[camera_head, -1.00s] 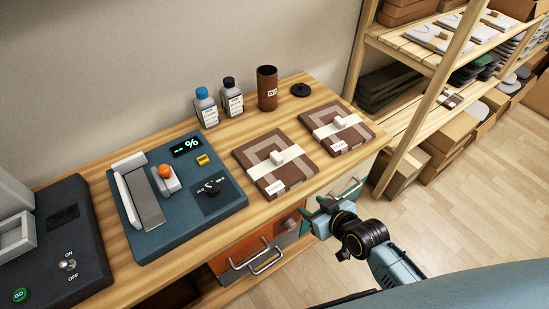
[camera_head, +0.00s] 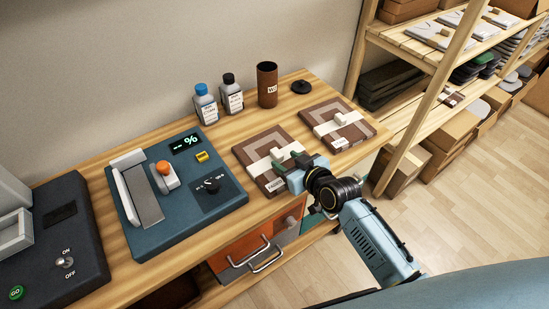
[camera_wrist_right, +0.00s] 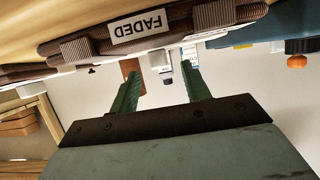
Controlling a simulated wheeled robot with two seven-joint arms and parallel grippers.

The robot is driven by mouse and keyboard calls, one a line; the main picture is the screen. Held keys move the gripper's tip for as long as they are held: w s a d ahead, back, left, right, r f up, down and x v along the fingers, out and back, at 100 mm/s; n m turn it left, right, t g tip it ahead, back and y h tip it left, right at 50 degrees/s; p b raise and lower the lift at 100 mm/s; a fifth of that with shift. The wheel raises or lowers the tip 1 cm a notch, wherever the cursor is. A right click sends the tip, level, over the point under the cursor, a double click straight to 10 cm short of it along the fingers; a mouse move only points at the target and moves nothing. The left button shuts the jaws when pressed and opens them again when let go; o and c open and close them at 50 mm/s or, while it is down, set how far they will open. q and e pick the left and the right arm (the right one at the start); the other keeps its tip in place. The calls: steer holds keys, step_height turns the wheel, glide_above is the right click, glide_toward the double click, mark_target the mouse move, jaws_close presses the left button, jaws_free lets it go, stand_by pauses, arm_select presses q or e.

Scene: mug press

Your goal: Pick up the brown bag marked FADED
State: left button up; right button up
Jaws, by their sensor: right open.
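A flat brown bag (camera_head: 258,145) with a white band and a raised pale tab lies on the wooden bench, left of a similar brown bag (camera_head: 335,112). The near bag has a small white label on its front edge. In the right wrist view, which is upside down, the FADED label (camera_wrist_right: 139,27) shows on a brown bag edge close to the fingers. My right gripper (camera_head: 291,162) is open at the near bag's right front part, close to the tab, with its two green fingers (camera_wrist_right: 160,82) apart. Contact cannot be told. My left gripper is out of view.
Two bottles (camera_head: 205,104), a brown cup (camera_head: 267,85) and a black disc (camera_head: 301,87) stand behind. An orange drawer front (camera_head: 240,248) is below the bench edge. A shelf (camera_head: 405,125) stands at right.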

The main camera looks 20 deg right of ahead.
mark_target(281, 157)
steer(key=x, duration=0.4)
steer(key=shift+f+b, duration=0.1)
steer(key=shift+b, duration=0.3)
jaws_close()
